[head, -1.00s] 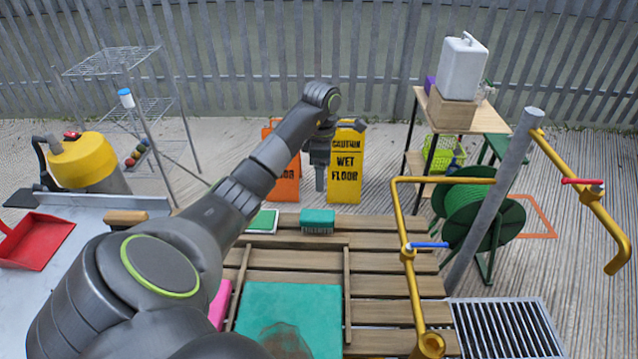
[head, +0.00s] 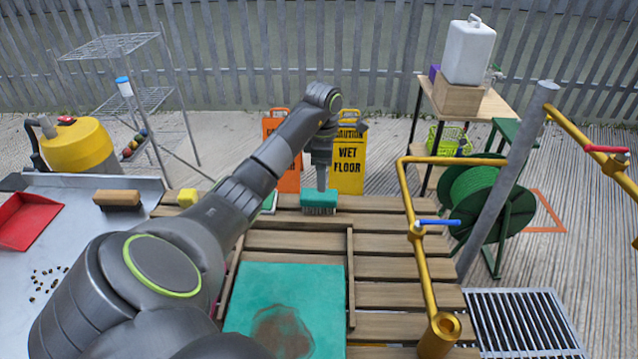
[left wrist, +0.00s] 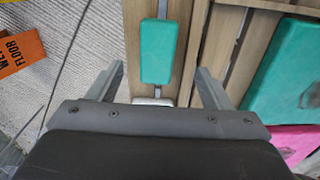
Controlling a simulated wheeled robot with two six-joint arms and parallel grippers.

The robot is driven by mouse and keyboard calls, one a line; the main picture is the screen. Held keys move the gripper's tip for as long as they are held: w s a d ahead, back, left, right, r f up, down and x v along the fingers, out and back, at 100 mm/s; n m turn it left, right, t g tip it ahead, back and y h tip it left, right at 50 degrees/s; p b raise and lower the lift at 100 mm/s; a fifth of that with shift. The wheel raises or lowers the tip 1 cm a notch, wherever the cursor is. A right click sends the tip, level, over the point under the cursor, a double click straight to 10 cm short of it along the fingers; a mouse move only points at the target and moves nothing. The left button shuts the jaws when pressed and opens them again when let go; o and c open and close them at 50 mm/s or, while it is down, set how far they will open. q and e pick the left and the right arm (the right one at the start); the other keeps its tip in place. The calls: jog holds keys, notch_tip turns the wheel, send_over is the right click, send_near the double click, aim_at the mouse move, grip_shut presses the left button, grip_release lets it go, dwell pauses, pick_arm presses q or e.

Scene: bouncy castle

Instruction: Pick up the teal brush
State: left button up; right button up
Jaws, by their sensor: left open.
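The teal brush (head: 319,201) stands bristles down on the wooden slatted table, near its far edge. Its teal back (left wrist: 164,52) shows from above in the left wrist view. My left gripper (head: 322,184) points down just above the brush, its tips close to the brush's top. In the left wrist view my left gripper (left wrist: 160,86) is open, one finger on each side of the brush's line, with nothing held. I cannot tell whether the fingers touch the brush. My right gripper is not in view.
A teal board (head: 285,310) with a brown stain lies on the wooden slats (head: 395,296). A yellow block (head: 187,198) and a wooden brush (head: 117,199) are to the left. A yellow pipe (head: 420,255) rises at right. Caution signs (head: 349,165) stand behind the table.

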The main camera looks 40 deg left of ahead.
aim_at(319, 194)
pick_arm(q)
notch_tip(319, 194, down, 3)
jog(key=shift+f+b, duration=0.15)
jog(key=shift+b, duration=1.05)
jog(key=shift+a+f+b, duration=0.15)
jog(key=shift+f+b, duration=0.35)
jog(key=shift+b, duration=0.05)
jog(key=shift+s+a+f+b, duration=0.1)
jog(key=shift+a+f+b, duration=0.15)
jog(key=shift+f+b, duration=0.65)
jog(key=shift+a+f+b, duration=0.1)
jog(key=shift+f+b, duration=0.15)
jog(key=shift+b, duration=0.25)
jog(key=shift+f, duration=1)
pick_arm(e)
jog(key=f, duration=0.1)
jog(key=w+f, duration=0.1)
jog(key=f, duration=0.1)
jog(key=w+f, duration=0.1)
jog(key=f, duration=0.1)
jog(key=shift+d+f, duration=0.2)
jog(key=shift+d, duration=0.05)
pick_arm(q)
jog(key=shift+c, duration=0.2)
